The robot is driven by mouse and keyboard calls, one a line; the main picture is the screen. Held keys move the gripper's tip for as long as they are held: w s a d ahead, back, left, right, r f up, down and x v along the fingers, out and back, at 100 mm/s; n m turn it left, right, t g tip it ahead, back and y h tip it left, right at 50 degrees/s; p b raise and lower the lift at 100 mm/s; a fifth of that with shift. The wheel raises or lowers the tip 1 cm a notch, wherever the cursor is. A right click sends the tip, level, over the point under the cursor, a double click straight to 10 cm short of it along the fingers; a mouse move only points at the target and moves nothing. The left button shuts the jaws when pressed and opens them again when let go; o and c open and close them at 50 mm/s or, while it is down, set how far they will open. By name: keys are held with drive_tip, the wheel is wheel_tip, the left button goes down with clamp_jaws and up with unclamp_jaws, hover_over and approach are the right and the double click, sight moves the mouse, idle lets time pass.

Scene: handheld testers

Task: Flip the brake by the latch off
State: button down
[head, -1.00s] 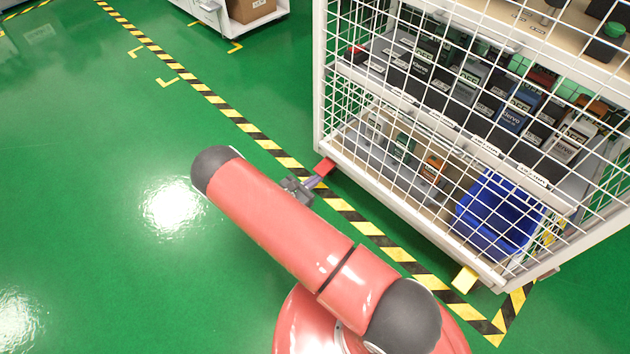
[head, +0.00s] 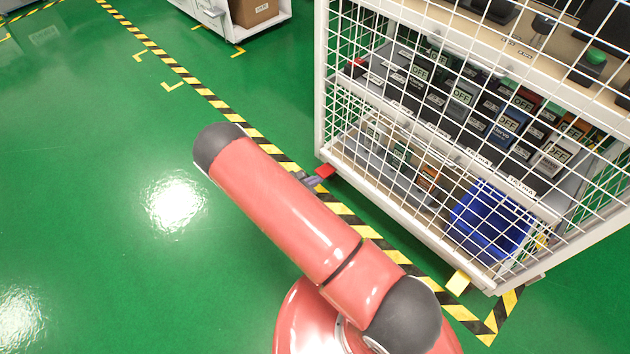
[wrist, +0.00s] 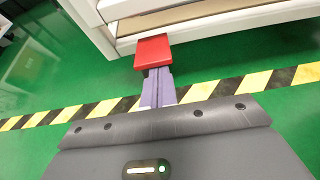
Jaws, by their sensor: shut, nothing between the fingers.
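The red brake pedal (head: 325,171) sticks out low at the near left corner of the white wire-mesh cart (head: 410,211). It also shows in the wrist view (wrist: 153,51), at the cart's lower edge. My gripper (head: 313,181) is low, right by this pedal, and partly hidden behind my arm in the head view. In the wrist view its purple-grey fingers (wrist: 157,84) are together and empty. Their tips lie at or just under the pedal's near edge; I cannot tell if they touch. A yellow pedal (head: 458,283) sits at the cart's right corner. A small red part (head: 356,66), perhaps the latch, is on the cart's left side.
The cart's shelves hold several boxed testers and a blue bin (head: 490,220). Yellow-black floor tape (head: 240,122) runs along the cart. Another white cart with a cardboard box (head: 253,11) stands at the back. The green floor to the left is clear.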

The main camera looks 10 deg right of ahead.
drive_tip(key=shift+r, duration=0.35)
wheel_tip(320, 180, down, 5)
drive_tip(key=a+b, duration=0.1)
drive_tip(key=b, duration=0.3)
drive_tip(key=d+r+p+v, duration=0.1)
drive_tip(key=p+v, duration=0.1)
drive_tip(key=v, duration=0.8)
drive_tip(key=shift+a+r, duration=0.15)
drive_tip(key=shift+r, duration=0.3)
